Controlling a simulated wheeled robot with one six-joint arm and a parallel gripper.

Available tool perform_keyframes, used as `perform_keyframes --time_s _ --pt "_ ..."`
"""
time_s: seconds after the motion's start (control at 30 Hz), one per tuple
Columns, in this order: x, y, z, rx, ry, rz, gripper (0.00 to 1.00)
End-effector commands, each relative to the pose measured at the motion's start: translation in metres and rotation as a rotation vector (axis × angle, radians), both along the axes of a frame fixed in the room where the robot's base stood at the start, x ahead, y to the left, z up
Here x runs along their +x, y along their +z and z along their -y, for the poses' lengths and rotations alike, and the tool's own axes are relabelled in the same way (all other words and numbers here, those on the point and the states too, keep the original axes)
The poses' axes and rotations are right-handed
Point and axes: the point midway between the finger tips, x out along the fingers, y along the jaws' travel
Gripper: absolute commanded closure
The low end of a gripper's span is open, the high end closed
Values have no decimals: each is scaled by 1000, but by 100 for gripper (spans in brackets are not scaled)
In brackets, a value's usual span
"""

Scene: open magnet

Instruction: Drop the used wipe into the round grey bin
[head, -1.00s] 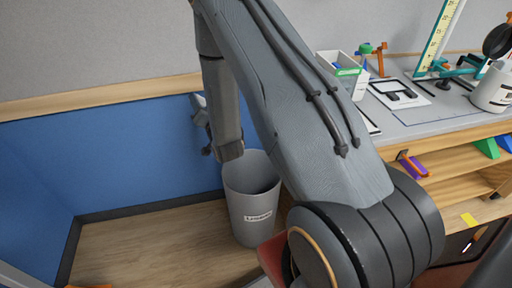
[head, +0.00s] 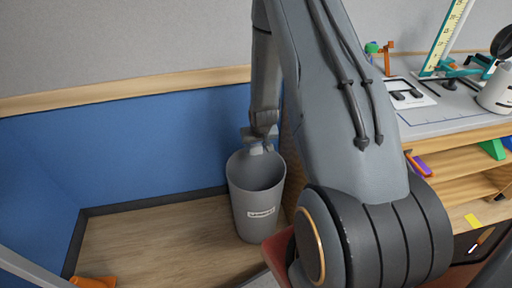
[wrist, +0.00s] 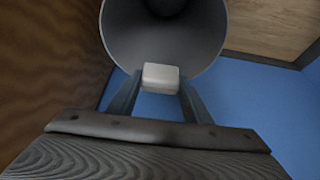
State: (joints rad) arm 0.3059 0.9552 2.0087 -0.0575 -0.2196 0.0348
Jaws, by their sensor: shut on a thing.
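The round grey bin (head: 262,213) stands on the floor by the blue wall panel, with a label on its front. Its open mouth also shows in the wrist view (wrist: 205,25), beyond the fingertips. My gripper (wrist: 160,82) is shut on a small pale block-like thing, the used wipe (wrist: 160,77), held between the two fingertips. In the wrist view the wipe overlaps the near rim of the bin. In the head view my gripper (head: 258,148) is over the back of the bin's mouth, and the wipe is too small to make out clearly.
The wooden floor (head: 165,235) left of the bin is clear. An orange thing (head: 93,282) lies at the bottom left.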

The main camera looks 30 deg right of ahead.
Motion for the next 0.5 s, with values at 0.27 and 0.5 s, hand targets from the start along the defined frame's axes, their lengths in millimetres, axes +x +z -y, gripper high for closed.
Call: perform_keyframes --time_s 0.27,0.5 --pt "-2 -11 0 -3 3 -6 73" --pt "-2 -34 0 -2 2 -7 73"
